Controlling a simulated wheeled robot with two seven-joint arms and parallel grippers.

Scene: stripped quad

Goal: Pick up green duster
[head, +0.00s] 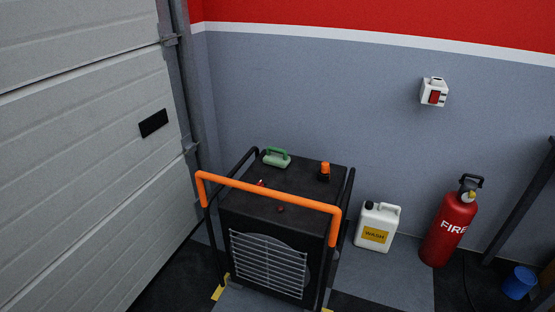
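The green duster (277,158) lies on the top of a black wheeled machine (268,191), near its back left edge. It looks like a block with a raised handle and a paler lower part. Neither of my grippers shows in the head view.
An orange bar (268,193) crosses the machine's near side, with black side rails. On its top sit an orange-capped item (325,171) and a small red item (261,183). A white jug (377,226) and a red extinguisher (451,225) stand right; a blue bucket (518,282) is farther right.

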